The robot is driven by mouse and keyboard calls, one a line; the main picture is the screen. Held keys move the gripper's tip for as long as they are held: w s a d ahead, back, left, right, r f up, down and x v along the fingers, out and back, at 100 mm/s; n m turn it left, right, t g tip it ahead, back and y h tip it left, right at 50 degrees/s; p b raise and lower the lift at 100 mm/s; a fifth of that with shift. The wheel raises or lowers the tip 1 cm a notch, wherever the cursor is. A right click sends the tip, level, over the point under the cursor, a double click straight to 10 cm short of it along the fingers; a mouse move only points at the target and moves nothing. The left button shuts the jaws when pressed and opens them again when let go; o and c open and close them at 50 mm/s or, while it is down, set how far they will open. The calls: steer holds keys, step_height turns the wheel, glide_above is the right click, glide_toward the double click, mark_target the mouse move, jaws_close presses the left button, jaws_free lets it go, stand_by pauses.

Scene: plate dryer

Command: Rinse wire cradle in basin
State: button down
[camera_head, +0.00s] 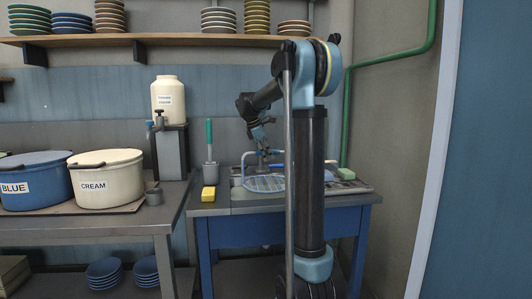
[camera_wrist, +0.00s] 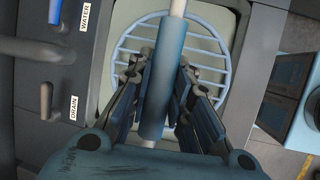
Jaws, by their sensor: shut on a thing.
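The wire cradle (camera_head: 264,184) is a round light-blue grid with a raised handle. In the head view it sits at the basin opening in the counter. In the wrist view its bars (camera_wrist: 208,44) lie over the pale basin (camera_wrist: 107,88), and its thick blue handle grip (camera_wrist: 153,100) runs between my fingers. My gripper (camera_wrist: 157,84) is shut on that grip, above the grid. In the head view my gripper (camera_head: 264,147) is small and reaches down over the cradle. I cannot tell how deep the cradle sits or whether there is water.
Levers labelled WATER (camera_wrist: 55,10) and DRAIN (camera_wrist: 46,100) stand left of the basin in the wrist view. A yellow sponge (camera_head: 208,194) and a green-handled brush (camera_head: 210,150) are left of the basin. A cream pot (camera_head: 107,180) stands on the left table.

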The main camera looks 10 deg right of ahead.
mark_target(269, 182)
steer(key=shift+f, duration=5.75)
steer(key=shift+d, duration=0.15)
steer(key=shift+d+f, duration=0.1)
steer(key=shift+d, duration=1.8)
steer(key=shift+a, duration=4.05)
steer(key=shift+d, duration=4)
steer(key=shift+a, duration=3.95)
steer(key=shift+d, duration=1.95)
